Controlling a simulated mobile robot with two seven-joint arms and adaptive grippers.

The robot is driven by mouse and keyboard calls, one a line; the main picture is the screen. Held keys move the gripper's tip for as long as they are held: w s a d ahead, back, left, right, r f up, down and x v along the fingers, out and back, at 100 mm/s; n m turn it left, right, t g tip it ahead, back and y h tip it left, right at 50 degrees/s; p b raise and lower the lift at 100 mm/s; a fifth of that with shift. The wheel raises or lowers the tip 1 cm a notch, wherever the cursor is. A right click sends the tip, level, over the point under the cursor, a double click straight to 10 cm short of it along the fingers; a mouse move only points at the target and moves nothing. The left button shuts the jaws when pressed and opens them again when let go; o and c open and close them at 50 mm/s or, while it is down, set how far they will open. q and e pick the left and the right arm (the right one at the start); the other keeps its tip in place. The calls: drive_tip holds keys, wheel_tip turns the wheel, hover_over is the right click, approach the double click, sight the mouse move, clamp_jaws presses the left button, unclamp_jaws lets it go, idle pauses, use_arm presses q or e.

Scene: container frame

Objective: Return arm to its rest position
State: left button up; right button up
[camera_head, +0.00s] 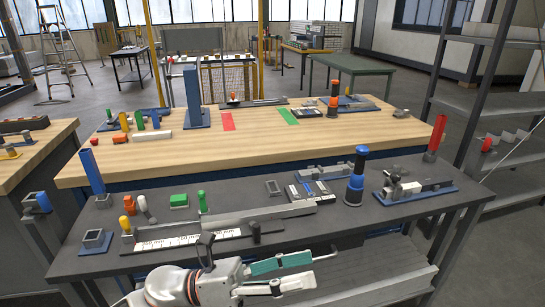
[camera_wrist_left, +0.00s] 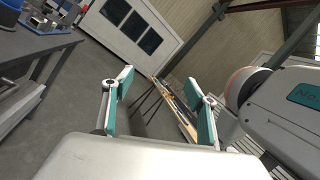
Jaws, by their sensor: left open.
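My left arm comes in at the bottom of the head view, in front of the near edge of the dark workbench (camera_head: 330,222). Its left gripper (camera_head: 312,268) points to the right, with its two teal-padded fingers apart. In the left wrist view the same gripper (camera_wrist_left: 160,80) is open and empty. It faces away from the bench, towards open floor and a far wall. My right gripper is in neither view.
The dark bench carries a long ruler-like fixture (camera_head: 185,241), a blue-black cylinder (camera_head: 355,180), a grey clamp device (camera_head: 405,188) and several small coloured parts. A wooden-topped bench (camera_head: 260,145) stands behind it. Metal shelving (camera_head: 485,105) stands at right.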

use_arm(q)
drive_tip(key=w+a+f+n+t+y, duration=0.4)
drive_tip(key=a+f+n+t+y, duration=0.35)
drive_tip(key=n, duration=0.85)
drive_tip(key=w+a+f+n+t+y, duration=0.35)
drive_tip(key=a+f+n+t, duration=0.55)
drive_tip(key=n, duration=0.6)
drive_tip(key=s+a+f+n+g+y, duration=0.3)
drive_tip(key=s+f+n, duration=0.3)
drive_tip(key=f, duration=0.4)
drive_tip(key=s+a+f+n+g+y, duration=0.3)
drive_tip(key=s+f, duration=0.5)
drive_tip(key=f, duration=0.3)
drive_tip(key=a+n+y, duration=0.1)
drive_tip(key=a+n, duration=0.1)
drive_tip(key=n, duration=0.1)
drive_tip(key=shift+s+f, duration=0.15)
drive_tip(key=shift+f, duration=0.05)
drive_tip(key=shift+a+g, duration=0.1)
drive_tip(key=shift+g, duration=0.15)
